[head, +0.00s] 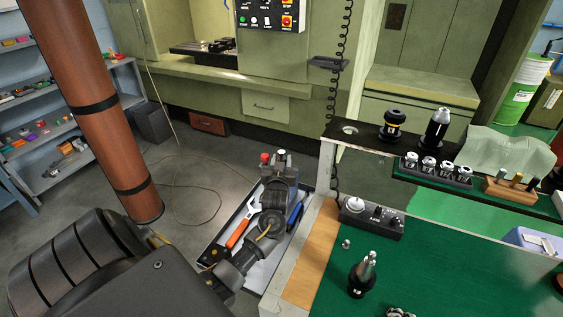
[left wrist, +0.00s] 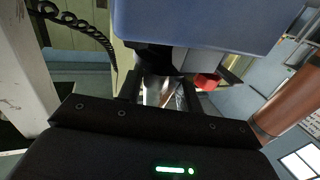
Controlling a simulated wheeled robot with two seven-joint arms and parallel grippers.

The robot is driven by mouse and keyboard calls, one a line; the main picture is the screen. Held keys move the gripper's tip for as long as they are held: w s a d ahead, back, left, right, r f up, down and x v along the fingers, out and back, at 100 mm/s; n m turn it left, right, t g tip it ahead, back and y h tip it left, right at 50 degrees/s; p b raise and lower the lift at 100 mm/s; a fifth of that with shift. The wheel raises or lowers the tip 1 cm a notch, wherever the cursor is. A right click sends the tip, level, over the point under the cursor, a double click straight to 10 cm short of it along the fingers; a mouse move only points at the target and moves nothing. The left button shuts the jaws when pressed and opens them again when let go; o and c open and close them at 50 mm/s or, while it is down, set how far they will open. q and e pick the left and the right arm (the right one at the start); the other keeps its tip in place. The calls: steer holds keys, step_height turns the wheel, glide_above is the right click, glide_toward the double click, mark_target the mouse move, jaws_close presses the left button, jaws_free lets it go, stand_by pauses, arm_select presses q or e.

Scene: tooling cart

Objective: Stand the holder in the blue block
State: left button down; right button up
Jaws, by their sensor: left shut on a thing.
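My left gripper (head: 280,172) is beside the left end of the cart, above a low tray. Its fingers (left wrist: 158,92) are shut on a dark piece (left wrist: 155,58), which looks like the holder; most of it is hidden. A large blue surface (left wrist: 210,22) fills the top of the left wrist view beyond the fingers; I cannot tell whether it is the blue block. In the head view a pale blue block (head: 518,240) with a light piece on top sits at the right of the green mat, well apart from my left gripper. My right gripper is not in view.
The tray (head: 212,247) holds an orange-handled wrench (head: 240,230). A black rack (head: 365,140) carries two dark holders and an empty hole. A grey-tipped holder (head: 364,277) stands on the green mat (head: 440,270). A black fixture (head: 372,218) stands near the cart's left edge.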

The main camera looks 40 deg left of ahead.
arm_select(q)
steer(key=shift+r, duration=0.2)
steer(key=c, duration=0.9)
jaws_free()
steer(key=shift+f, duration=0.1)
steer(key=shift+o, duration=0.2)
steer(key=shift+f, duration=0.3)
steer(key=b+v, duration=0.2)
steer(key=v, duration=0.8)
steer(key=shift+s+d+r, duration=0.25)
steer(key=shift+d, duration=0.05)
steer(key=shift+f, duration=0.1)
